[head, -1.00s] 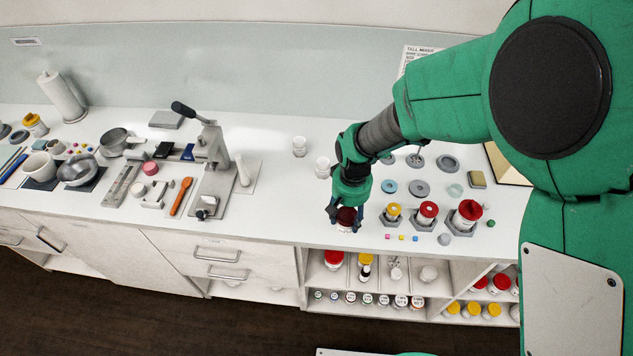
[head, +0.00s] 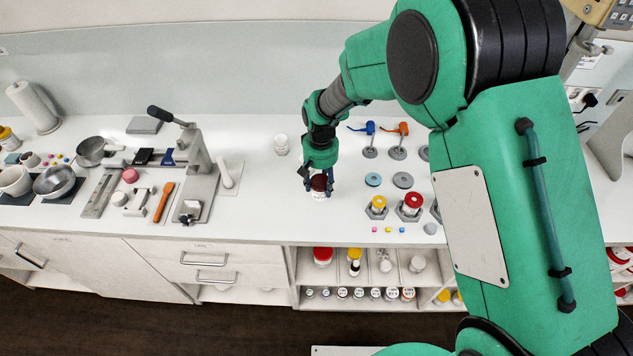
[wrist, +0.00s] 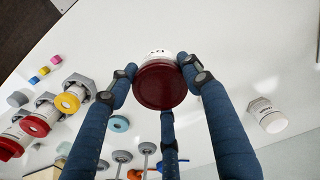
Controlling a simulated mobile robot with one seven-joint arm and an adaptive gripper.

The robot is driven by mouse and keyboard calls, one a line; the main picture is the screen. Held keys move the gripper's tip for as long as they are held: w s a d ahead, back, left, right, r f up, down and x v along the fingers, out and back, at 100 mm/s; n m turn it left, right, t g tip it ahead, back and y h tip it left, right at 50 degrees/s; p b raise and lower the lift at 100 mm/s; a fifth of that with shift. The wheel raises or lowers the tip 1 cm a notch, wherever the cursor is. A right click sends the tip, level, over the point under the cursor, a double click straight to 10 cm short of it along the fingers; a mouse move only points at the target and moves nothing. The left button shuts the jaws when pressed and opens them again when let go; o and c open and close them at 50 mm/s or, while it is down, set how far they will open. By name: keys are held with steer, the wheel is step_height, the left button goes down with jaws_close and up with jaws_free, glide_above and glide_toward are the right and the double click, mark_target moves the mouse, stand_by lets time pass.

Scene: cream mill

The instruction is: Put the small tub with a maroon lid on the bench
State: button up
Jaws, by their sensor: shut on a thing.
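The small tub with a maroon lid (head: 319,184) is between the fingers of my gripper (head: 318,180) in the head view, over the white bench (head: 270,205) near its front edge. In the wrist view the round maroon lid (wrist: 160,86) faces the camera, with a strip of white tub wall beyond it. My gripper (wrist: 165,82) has its blue fingers closed around the tub. The tub looks upright and at or very near the bench top; I cannot tell whether its base touches.
Yellow-lidded (head: 377,204) and red-lidded (head: 412,203) tubs stand in grey holders to the right. A white container (head: 281,144) stands behind left, and a lever press (head: 197,175) farther left. Small coloured cubes (head: 388,229) lie near the front edge. Bench left of the tub is clear.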

mark_target(317, 176)
steer(key=shift+w+a+f, duration=0.1)
steer(key=shift+w+a, duration=0.15)
steer(key=shift+w, duration=0.5)
steer(key=shift+w+a+f, duration=0.1)
steer(key=shift+w+a, duration=0.15)
steer(key=shift+w, duration=0.5)
steer(key=shift+w+a+f+b, duration=0.1)
steer(key=shift+w+f+b, duration=0.1)
steer(key=shift+f, duration=0.7)
steer(key=shift+w+a+f+b, duration=0.1)
steer(key=shift+w+f, duration=0.05)
steer(key=shift+f, duration=0.7)
steer(key=shift+f, duration=0.15)
steer(key=o, duration=1.3)
steer(key=shift+o, duration=0.2)
step_height(317, 176, up, 12)
steer(key=p, duration=0.1)
